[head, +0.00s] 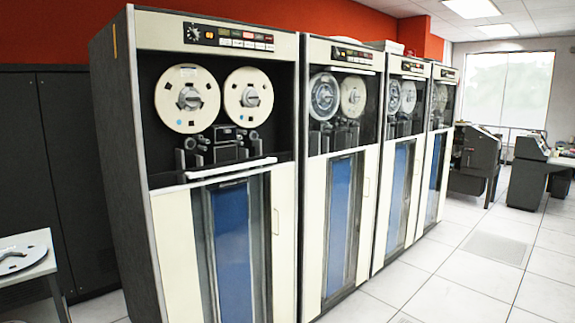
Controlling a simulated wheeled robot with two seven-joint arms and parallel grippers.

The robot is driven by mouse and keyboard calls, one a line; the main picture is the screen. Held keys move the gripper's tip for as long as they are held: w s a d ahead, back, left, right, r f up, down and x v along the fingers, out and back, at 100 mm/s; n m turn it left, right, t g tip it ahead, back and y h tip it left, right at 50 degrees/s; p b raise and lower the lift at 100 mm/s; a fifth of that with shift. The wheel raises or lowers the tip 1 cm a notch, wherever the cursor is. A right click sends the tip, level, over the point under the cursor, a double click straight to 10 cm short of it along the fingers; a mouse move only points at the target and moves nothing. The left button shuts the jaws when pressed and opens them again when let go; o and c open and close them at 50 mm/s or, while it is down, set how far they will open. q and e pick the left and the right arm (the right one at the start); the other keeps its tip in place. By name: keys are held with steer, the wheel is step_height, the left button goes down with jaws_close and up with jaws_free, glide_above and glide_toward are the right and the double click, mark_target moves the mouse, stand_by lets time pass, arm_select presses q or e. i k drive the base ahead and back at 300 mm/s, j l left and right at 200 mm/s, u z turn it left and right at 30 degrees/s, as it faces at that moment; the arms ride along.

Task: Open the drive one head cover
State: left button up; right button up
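Several tape drives stand in a row; the nearest cabinet (172,215) is at the left of the row, and I take it as drive one. Two cream reels (188,98) (248,96) are mounted on its dark upper panel. A white horizontal bar (231,168) crosses the front under the heads, and the reel bay above appears uncovered. Neither of my grippers is in view.
A small table (28,262) with a reel (20,256) on it stands at the lower left. Dark cabinets (45,150) stand behind it. The other drives (343,170) continue to the right, with grey consoles (475,155) beyond. The tiled floor (450,300) at the lower right is clear.

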mark_target(222, 135)
steer(key=i+l+z, duration=0.1)
steer(key=i+z, duration=0.6)
steer(key=i+l+u, duration=0.15)
steer(key=i, duration=0.25)
steer(key=i+l+u, duration=0.15)
steer(key=i+l, duration=0.2)
steer(key=i+l+u, duration=0.45)
steer(key=u, duration=0.3)
steer(key=i+l+u, duration=0.15)
steer(key=l+u, duration=0.2)
steer(key=i+l+u, duration=0.1)
steer(key=l+u, duration=0.75)
steer(key=l, duration=0.35)
steer(key=l+u, duration=0.45)
steer(key=l, duration=0.4)
